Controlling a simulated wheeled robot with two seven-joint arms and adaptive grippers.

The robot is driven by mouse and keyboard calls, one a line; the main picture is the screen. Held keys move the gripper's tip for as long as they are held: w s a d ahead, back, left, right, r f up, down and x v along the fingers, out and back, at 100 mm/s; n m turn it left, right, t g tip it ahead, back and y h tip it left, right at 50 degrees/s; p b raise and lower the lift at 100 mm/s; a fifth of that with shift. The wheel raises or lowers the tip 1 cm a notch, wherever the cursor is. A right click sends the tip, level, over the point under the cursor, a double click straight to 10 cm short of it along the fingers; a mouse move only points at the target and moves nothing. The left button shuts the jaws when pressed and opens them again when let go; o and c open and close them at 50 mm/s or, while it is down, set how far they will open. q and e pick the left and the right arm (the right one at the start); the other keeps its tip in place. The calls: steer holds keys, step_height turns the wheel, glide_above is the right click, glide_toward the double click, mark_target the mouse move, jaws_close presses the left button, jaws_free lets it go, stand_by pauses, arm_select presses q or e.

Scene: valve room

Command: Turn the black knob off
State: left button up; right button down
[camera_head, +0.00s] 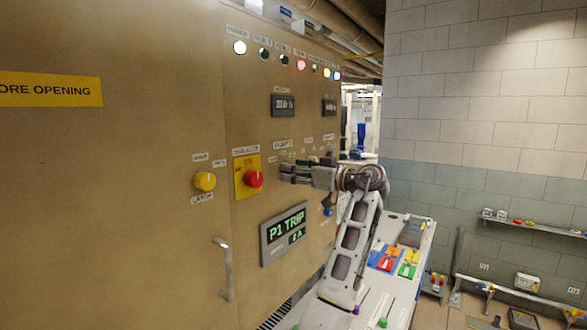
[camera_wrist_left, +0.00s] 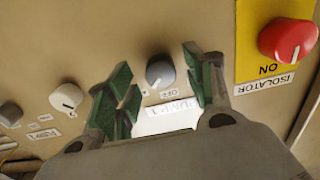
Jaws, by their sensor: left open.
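The black knob (camera_wrist_left: 160,72) is on the tan panel in the left wrist view, between the green fingertips of my left gripper (camera_wrist_left: 158,84). Its white pointer line faces the lower part of that view, near an upside-down "OFF" label (camera_wrist_left: 170,93). My left gripper is open; I see a gap on both sides of the knob and no grip on it. In the head view my left gripper (camera_head: 288,173) is at the panel beside the red isolator knob (camera_head: 254,179) and hides the black knob. My right gripper is not in view.
The red isolator knob (camera_wrist_left: 288,40) is close to the right finger in the wrist view. A white knob (camera_wrist_left: 67,97) and another dark knob (camera_wrist_left: 10,114) are at left. In the head view a yellow knob (camera_head: 205,181), a "P1 TRIP" display (camera_head: 286,232) and a door handle (camera_head: 226,270) are nearby.

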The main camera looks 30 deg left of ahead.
arm_select(q)
steer(key=shift+a, duration=0.45)
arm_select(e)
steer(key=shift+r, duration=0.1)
arm_select(q)
steer(key=c, duration=1)
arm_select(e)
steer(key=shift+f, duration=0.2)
